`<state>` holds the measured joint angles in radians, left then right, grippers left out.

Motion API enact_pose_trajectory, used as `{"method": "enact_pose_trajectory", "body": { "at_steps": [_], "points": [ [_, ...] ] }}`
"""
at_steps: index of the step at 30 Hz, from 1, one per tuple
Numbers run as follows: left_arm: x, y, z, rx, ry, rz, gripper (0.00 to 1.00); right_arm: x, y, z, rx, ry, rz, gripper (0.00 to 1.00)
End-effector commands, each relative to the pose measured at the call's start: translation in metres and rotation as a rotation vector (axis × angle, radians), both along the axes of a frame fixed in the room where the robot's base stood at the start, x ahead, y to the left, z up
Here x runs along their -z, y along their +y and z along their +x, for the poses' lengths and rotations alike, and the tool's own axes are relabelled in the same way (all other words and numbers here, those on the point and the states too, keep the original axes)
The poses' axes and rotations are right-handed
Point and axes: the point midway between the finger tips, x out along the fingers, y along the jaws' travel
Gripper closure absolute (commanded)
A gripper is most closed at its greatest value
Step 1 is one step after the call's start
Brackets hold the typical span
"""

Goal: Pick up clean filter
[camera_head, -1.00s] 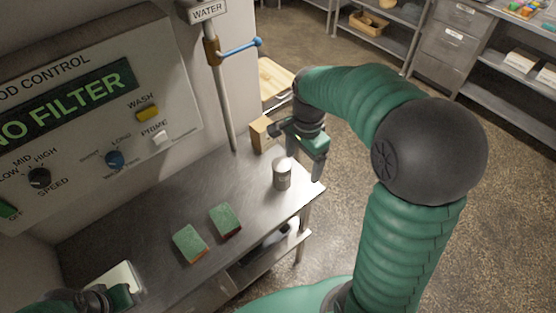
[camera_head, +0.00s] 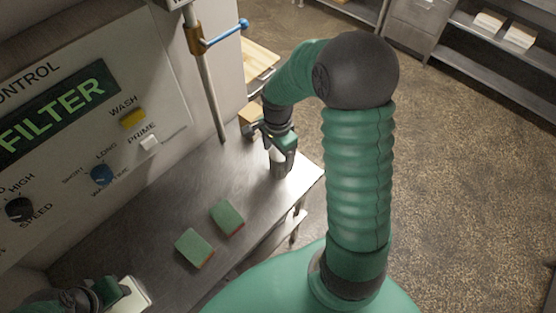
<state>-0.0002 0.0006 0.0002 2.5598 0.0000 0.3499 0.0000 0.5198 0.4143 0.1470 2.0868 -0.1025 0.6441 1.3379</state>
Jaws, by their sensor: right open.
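A small pale metal cylinder (camera_head: 279,170) stands upright near the right end of the steel counter (camera_head: 150,215). My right gripper (camera_head: 281,153) is open, pointing down at the top of the cylinder and partly hiding it. I cannot tell whether the fingers touch it. A flat white panel (camera_head: 133,297) shows at the lower left edge. My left gripper (camera_head: 112,292) is beside or on that panel, and its jaws are not clear. I cannot tell from its looks which of these is the clean filter.
Two green-topped sponges (camera_head: 194,248) lie on the counter's middle. A control panel (camera_head: 75,120) with a lit display ending in "FILTER" stands behind. A water pipe (camera_head: 209,85) with a blue lever rises near the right gripper. Open floor lies to the right.

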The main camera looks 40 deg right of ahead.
Motion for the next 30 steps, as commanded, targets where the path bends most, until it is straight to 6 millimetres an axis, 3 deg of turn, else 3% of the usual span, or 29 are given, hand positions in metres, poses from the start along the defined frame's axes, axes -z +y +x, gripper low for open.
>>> {"method": "enact_pose_trajectory", "body": {
  "at_steps": [6,14,30],
  "points": [
    [-0.006,0.000,0.000,-0.001,-0.001,0.000,0.64,0.039,-0.001,-0.002,0.002,0.004,0.005,0.19],
    [-0.006,0.000,0.000,0.000,0.000,0.000,0.64,0.046,-0.002,0.000,0.001,0.001,0.004,0.19],
    [-0.006,0.000,0.000,-0.001,0.000,0.000,0.64,0.046,-0.001,0.000,0.001,0.001,0.003,0.87]
  ]
}}
